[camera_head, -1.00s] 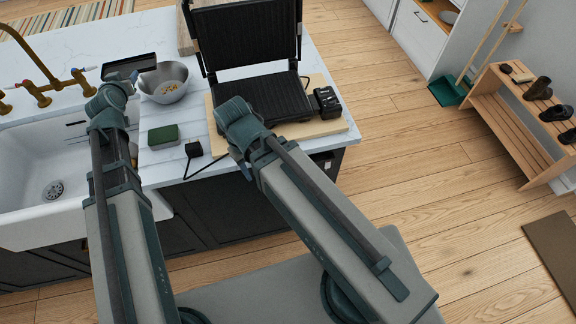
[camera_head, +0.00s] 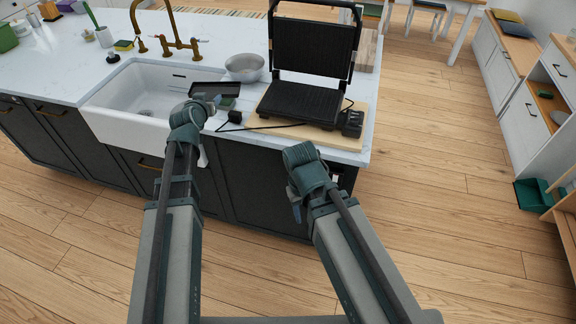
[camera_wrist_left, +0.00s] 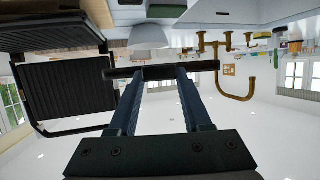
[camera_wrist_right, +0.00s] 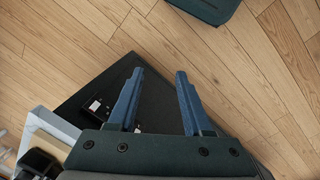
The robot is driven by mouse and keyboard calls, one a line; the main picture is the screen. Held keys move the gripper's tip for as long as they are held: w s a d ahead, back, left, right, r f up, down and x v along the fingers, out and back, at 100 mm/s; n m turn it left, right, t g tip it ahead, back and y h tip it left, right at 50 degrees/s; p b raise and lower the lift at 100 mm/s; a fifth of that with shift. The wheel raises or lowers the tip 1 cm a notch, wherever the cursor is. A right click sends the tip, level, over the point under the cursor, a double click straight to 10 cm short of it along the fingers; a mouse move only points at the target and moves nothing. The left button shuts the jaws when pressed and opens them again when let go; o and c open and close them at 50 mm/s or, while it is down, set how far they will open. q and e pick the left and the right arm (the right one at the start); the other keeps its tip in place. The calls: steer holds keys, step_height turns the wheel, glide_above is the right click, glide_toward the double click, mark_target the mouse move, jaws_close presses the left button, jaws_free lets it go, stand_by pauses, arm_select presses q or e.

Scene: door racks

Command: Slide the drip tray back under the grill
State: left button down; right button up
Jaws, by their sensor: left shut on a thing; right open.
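The dark, flat drip tray (camera_head: 228,88) is in the head view, held above the counter by the sink's right end. My left gripper (camera_head: 212,100) is shut on its near edge. In the left wrist view the tray (camera_wrist_left: 206,66) is seen edge-on between the fingertips (camera_wrist_left: 162,73). The black grill (camera_head: 298,103) stands open on a wooden board (camera_head: 262,122), right of the tray, its ribbed lid (camera_head: 312,50) raised. The tray is apart from the grill. My right gripper (camera_head: 296,208) is open and empty, low in front of the cabinet; its fingers (camera_wrist_right: 158,80) show over the floor.
A metal bowl (camera_head: 245,67) stands between sink (camera_head: 140,100) and grill. A black block (camera_head: 235,117) with a cable lies on the counter left of the board. A brass faucet (camera_head: 178,45) rises behind the sink.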

steer(key=o, duration=0.7)
steer(key=shift+s+d+f+b, duration=0.1)
steer(key=shift+s+f+b, duration=0.15)
steer(key=shift+f+b, duration=0.25)
steer(key=shift+s+d+f+b, duration=0.1)
steer(key=shift+s+f+b, duration=0.1)
steer(key=shift+f+b, duration=0.3)
steer(key=shift+o, duration=0.3)
step_height(320, 180, down, 9)
steer(key=b, duration=0.8)
steer(key=shift+r+b, duration=0.15)
steer(key=shift+b, duration=0.2)
arm_select(q)
steer(key=s+d+f+m+h, duration=0.1)
steer(key=s+d+f, duration=0.2)
steer(key=d, duration=0.4)
steer(key=s+d+f+m+h, duration=0.1)
steer(key=s+d+f, duration=0.3)
steer(key=d, duration=0.3)
steer(key=s+d+f+m+h, duration=0.1)
steer(key=s+d+f, duration=0.2)
steer(key=s+d, duration=0.2)
steer(key=d, duration=0.2)
steer(key=shift+s+d+f+g+h, duration=0.2)
steer(key=shift+d+f+g+h, duration=0.1)
steer(key=shift+d+f, duration=0.1)
